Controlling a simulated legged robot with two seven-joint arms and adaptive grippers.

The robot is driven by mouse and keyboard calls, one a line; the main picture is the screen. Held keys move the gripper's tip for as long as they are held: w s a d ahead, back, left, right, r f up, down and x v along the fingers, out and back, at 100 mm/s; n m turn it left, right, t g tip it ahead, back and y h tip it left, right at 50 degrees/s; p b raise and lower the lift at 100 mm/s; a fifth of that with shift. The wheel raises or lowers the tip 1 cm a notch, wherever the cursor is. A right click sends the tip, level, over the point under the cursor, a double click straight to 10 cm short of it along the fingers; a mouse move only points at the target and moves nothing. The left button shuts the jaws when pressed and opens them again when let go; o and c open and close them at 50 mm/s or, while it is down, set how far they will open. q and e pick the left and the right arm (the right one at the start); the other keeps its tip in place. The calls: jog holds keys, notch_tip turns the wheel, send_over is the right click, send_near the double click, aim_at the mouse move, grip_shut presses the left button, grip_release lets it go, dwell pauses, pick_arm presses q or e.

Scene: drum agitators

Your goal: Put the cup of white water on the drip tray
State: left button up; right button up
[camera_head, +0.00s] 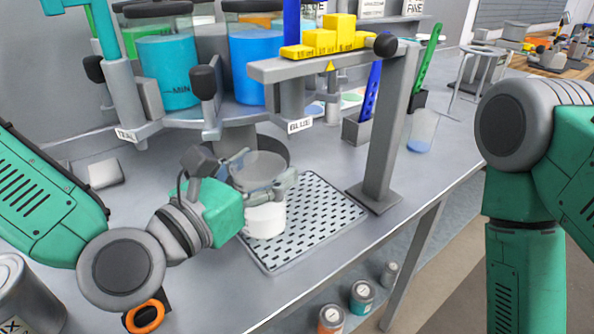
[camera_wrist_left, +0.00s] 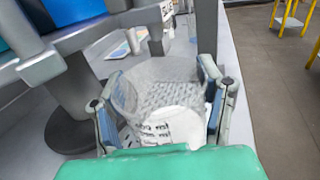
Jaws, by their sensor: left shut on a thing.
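The clear cup (camera_head: 265,218) has white water in its lower part and stands upright in my left gripper (camera_head: 268,183). The gripper is shut around the cup's upper part, with a finger on each side. In the left wrist view the cup (camera_wrist_left: 165,120) sits between the two blue-grey finger pads. The drip tray (camera_head: 325,208) is a light rectangle with dark slots. The cup's base overlaps the left part of the tray in the head view. I cannot tell whether it touches the tray. My right gripper is out of view.
A grey post (camera_head: 386,145) stands at the tray's right back corner, carrying a beam with yellow steps. Tanks of blue (camera_head: 248,65) and teal (camera_head: 167,72) liquid hang behind the cup. A small beaker (camera_head: 422,130) stands farther right. The bench's front edge is close to the tray.

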pick_arm(q)
jog(key=shift+w+d+f, duration=0.6)
jog(key=shift+w+d, duration=0.2)
jog(key=shift+w, duration=0.3)
jog(key=shift+w+d+f, duration=0.55)
jog(key=shift+w+d, duration=0.3)
jog(key=shift+w, duration=0.3)
jog(key=shift+w+d+f, duration=0.6)
jog(key=shift+w+d, duration=0.2)
jog(key=shift+w, duration=0.3)
jog(key=o, duration=1.7)
jog(key=shift+f, duration=0.15)
